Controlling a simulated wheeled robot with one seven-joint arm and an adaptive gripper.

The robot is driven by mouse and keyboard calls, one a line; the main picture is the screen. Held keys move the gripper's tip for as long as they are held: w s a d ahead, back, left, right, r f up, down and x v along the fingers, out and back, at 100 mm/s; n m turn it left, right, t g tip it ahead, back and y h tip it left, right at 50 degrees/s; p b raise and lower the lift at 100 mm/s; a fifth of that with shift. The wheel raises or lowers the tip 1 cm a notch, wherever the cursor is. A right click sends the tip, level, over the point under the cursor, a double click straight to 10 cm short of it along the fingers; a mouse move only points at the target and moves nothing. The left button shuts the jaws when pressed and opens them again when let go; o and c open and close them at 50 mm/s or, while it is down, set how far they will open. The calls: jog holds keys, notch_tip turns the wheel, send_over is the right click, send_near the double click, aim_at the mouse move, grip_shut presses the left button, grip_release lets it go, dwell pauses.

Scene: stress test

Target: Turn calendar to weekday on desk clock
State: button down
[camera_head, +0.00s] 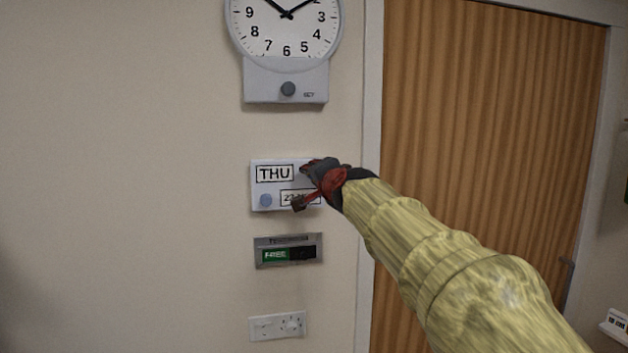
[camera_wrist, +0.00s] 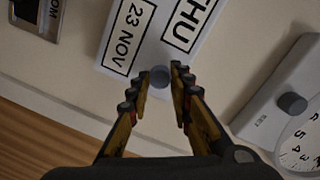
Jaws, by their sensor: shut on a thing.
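The white calendar panel (camera_head: 283,180) is mounted on the wall and shows THU in its upper left window and a date window at lower right. A blue-grey knob (camera_head: 265,201) sits at its lower left. In the wrist view the panel (camera_wrist: 163,40) is tilted and reads THU and 23 NOV. My gripper (camera_wrist: 160,75) is shut on a second grey knob (camera_wrist: 159,77), beside the THU window at the panel's upper right. In the head view my gripper (camera_head: 303,186) covers this knob and part of the date window.
A round clock (camera_head: 287,25) with a grey SET knob (camera_head: 288,89) is above the panel. A sign reading FREE (camera_head: 287,251) and a white plate (camera_head: 277,327) are below it. A wooden door (camera_head: 490,130) stands to the right. The wall at left is bare.

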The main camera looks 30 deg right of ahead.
dwell(0.4)
jog(key=c, duration=1.6)
grip_release()
jog(key=v, duration=1.2)
